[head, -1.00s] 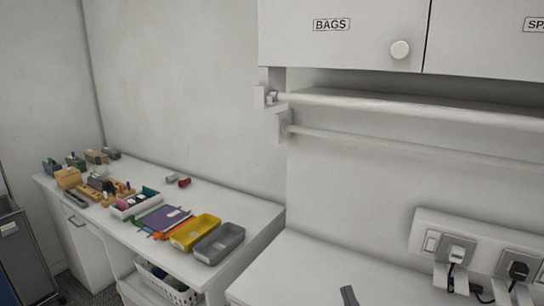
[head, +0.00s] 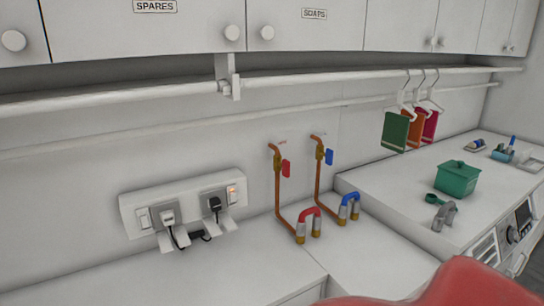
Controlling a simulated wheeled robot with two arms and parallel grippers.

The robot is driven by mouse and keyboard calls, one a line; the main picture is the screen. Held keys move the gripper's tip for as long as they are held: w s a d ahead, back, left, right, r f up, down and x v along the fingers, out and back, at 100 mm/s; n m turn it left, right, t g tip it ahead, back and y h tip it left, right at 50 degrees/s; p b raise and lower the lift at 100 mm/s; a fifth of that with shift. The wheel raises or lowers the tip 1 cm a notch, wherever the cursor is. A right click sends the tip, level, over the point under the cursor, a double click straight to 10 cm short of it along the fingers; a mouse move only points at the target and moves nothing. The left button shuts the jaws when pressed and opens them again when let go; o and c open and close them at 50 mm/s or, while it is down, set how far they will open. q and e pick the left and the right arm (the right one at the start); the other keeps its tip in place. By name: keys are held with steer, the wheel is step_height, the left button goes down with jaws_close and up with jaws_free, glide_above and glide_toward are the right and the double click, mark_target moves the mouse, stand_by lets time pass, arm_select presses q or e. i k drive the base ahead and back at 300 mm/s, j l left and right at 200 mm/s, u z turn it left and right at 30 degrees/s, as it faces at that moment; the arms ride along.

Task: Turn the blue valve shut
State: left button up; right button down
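The blue valve handle (head: 329,157) sits near the top of the right copper pipe (head: 317,185) on the back wall. It hangs roughly upright beside the pipe, to its right. A red valve handle (head: 286,169) sits the same way on the left copper pipe (head: 278,200). A blue curved hose piece (head: 349,199) stands at the foot of the right pipe, and a red one (head: 310,213) at the foot of the left pipe. Neither of my grippers can be made out in the head view.
A large red shape (head: 460,285) fills the bottom right; I cannot tell what it is. A socket panel (head: 130,213) with plugs is left of the pipes. Rails and hanging cloths (head: 396,131) are above. The counter front is clear.

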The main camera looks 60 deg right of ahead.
mark_target(329, 158)
steer(key=z, duration=2.3)
